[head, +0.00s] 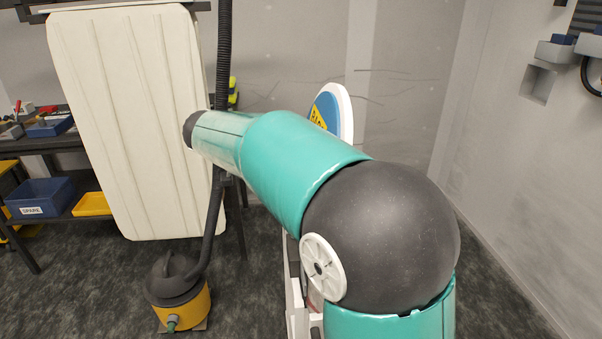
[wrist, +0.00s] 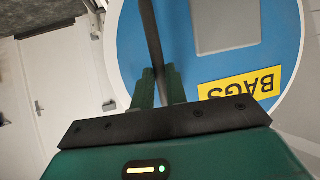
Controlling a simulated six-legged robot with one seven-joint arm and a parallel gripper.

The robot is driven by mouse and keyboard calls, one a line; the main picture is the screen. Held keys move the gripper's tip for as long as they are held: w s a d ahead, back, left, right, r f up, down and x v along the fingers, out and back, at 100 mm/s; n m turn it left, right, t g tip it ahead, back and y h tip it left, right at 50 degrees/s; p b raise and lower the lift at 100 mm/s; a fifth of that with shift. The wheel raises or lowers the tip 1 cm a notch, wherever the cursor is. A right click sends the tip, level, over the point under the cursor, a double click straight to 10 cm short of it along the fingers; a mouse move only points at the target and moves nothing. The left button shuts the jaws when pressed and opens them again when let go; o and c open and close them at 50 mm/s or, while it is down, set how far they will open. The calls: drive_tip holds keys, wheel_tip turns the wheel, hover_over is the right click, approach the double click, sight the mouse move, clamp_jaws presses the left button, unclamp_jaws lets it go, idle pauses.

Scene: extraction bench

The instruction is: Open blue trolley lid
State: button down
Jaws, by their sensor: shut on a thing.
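The blue trolley lid (head: 325,108) is a white-rimmed disc with a yellow label, seen steeply tilted, close to upright, behind my arm in the head view. My arm hides its lower part. In the wrist view the lid (wrist: 285,60) fills the upper right, with an upside-down "BAGS" label and a grey rectangle. My gripper (wrist: 161,72) is shut on a dark bar (wrist: 150,32) that crosses in front of the blue face. How the bar joins the lid is hidden. The head view does not show my gripper.
A white trolley frame (head: 297,305) shows partly below my arm. A yellow and black vacuum (head: 180,292) with a hose stands on the floor at left. A tall cream panel (head: 135,120) and a shelf with a blue SPARE bin (head: 42,196) are beyond. Open floor lies around.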

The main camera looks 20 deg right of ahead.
drive_tip(key=c, duration=1.4)
unclamp_jaws()
drive_tip(key=v, duration=1.3)
drive_tip(key=shift+a+r, duration=0.25)
drive_tip(key=shift+a, duration=0.05)
